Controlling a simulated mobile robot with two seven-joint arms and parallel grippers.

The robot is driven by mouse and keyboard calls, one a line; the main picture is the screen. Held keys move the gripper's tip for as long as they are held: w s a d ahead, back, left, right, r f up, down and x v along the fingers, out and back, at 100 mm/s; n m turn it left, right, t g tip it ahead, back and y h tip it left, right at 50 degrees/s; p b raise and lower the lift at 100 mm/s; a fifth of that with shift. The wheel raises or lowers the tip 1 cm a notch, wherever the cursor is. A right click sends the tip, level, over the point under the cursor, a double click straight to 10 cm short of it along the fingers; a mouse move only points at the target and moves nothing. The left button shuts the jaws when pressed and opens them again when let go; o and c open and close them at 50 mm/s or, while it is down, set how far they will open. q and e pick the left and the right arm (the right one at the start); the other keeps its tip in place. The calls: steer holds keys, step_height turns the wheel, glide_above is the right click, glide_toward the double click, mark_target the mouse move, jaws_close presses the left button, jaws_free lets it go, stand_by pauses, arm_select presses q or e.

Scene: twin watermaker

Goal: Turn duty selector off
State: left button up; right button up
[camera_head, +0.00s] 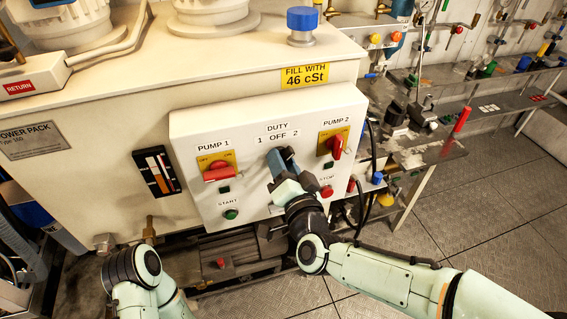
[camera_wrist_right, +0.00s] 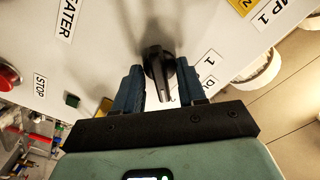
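The duty selector is a black knob (camera_wrist_right: 160,72) on the white control panel in the right wrist view. Its narrow handle extends toward my palm, at the bottom of that view. My right gripper (camera_wrist_right: 160,66) has its two blue fingers apart, one on each side of the knob, with gaps beside the handle end. In the head view my right gripper (camera_head: 280,158) is at the panel (camera_head: 188,132), just below the "1 OFF 2" marks, and hides the knob. Which mark the knob points to cannot be told. My left arm shows at the lower left, but its gripper does not.
A red pump 1 switch (camera_head: 219,171) and a red pump 2 switch (camera_head: 336,147) flank my right gripper. A green start button (camera_head: 231,214) and a red stop button (camera_head: 327,191) sit lower. A metal bench (camera_head: 470,95) stands to the right.

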jaws_close()
steer(key=n, duration=0.8)
steer(key=shift+r+n, duration=0.1)
steer(key=shift+n, duration=0.2)
stand_by(0.5)
steer(key=shift+o, duration=0.3)
jaws_free()
steer(key=shift+s, duration=0.1)
